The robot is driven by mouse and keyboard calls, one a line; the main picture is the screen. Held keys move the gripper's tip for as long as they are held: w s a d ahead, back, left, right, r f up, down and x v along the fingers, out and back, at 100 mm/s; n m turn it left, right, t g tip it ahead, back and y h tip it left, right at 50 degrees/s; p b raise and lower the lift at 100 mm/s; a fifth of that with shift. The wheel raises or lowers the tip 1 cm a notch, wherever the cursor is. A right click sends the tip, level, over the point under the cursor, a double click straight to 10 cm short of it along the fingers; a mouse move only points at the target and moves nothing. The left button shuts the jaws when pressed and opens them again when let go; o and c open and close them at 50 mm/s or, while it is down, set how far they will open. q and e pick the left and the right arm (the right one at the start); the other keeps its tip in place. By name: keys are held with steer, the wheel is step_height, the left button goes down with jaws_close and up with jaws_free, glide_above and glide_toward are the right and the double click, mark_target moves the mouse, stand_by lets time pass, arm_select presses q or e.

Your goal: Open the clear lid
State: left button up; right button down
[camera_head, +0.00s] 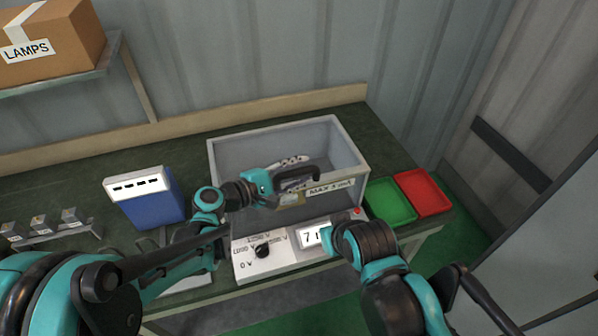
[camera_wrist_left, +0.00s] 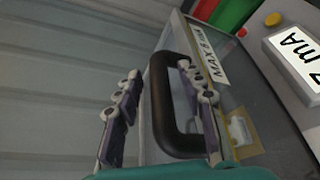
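The clear lid (camera_wrist_left: 152,82) is a see-through panel on the grey-rimmed box (camera_head: 222,160); I cannot tell its exact angle. Its black handle (camera_wrist_left: 162,112) also shows in the head view (camera_head: 312,177), partly covered by my fingers. My left gripper (camera_head: 290,175) is over the box's front part. In the left wrist view its fingers (camera_wrist_left: 160,105) are apart, one on each side of the handle. A gap shows on the left finger's side; the right finger is close to the handle, and contact is unclear. My right arm is at the lower right; its fingers do not show.
A control panel (camera_head: 248,262) with a knob (camera_head: 262,250) and display stands before the box. A green tray (camera_head: 390,203) and red tray (camera_head: 423,192) lie to its right. A blue unit (camera_head: 150,205) stands left. A shelf with a cardboard box (camera_head: 60,40) hangs upper left.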

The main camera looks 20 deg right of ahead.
arm_select(q)
jaws_close()
arm_select(e)
steer(key=shift+r, duration=0.1)
